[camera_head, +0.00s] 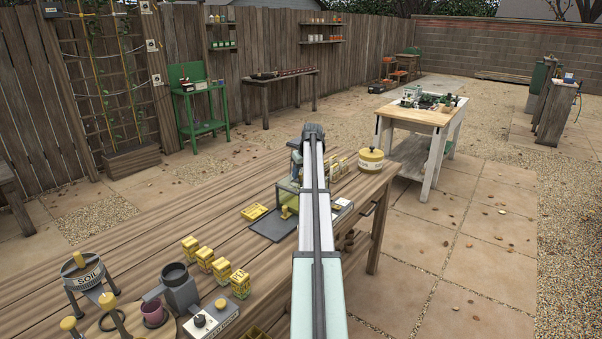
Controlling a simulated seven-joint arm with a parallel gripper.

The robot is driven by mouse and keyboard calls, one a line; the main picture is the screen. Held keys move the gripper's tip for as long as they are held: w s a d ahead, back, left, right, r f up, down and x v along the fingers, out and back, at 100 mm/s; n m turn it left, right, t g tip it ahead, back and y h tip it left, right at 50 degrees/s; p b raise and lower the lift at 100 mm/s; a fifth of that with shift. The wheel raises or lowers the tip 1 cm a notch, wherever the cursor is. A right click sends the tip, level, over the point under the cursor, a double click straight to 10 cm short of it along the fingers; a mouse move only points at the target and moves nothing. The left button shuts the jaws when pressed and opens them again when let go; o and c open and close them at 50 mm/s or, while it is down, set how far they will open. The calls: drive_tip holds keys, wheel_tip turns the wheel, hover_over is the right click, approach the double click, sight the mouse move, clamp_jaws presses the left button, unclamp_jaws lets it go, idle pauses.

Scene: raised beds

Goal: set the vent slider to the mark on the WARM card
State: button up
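My arm reaches up the middle of the view over the wooden bench, and its far end bends down on the left side. My gripper (295,174) is small and partly hidden by my own arm, just above a low greenish box (287,187) on the bench. I cannot tell whether its fingers are open or touch the box. I cannot make out the vent slider or its marks. Small yellow cards or packets (336,170) stand to the right of my arm, but their words are too small to read, so I cannot pick out the WARM card.
A white-legged table (433,117) stands beyond, right.

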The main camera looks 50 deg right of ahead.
clamp_jaws()
idle(0.4)
drive_tip(key=shift+d, duration=2.25)
drive_tip(key=shift+o, duration=0.8)
unclamp_jaws()
drive_tip(key=v, duration=1.4)
